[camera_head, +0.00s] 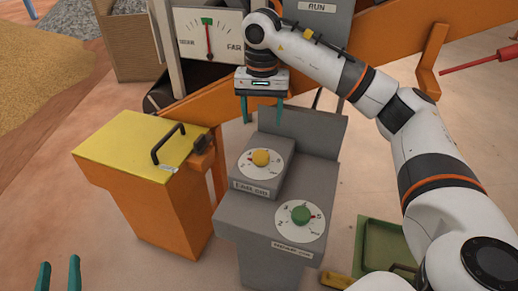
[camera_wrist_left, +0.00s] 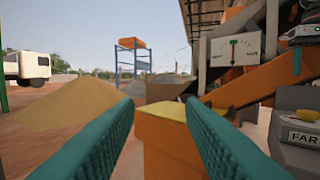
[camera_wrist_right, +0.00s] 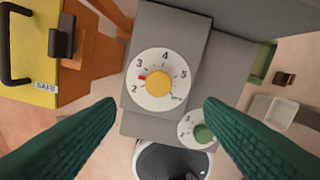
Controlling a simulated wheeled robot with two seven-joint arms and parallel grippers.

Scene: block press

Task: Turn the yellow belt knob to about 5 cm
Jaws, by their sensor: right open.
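The yellow belt knob (camera_head: 260,158) sits on a white dial on top of the grey control box (camera_head: 270,193). In the right wrist view the knob (camera_wrist_right: 158,83) is in the upper middle, and a red mark by it lies between 2 and 3. My right gripper (camera_head: 262,112) is open and empty, pointing down above the box, apart from the knob. My left gripper (camera_head: 59,272) is at the lower left of the head view, away from the box. Its fingers stand apart with nothing between them in the left wrist view (camera_wrist_left: 160,125).
A green knob (camera_head: 300,215) on its own dial sits on the lower step of the box. A yellow-lidded orange bin (camera_head: 135,140) with a black handle stands to the left. A NEAR–FAR gauge (camera_head: 208,38) and an orange beam are behind. A green tray (camera_head: 380,243) lies right.

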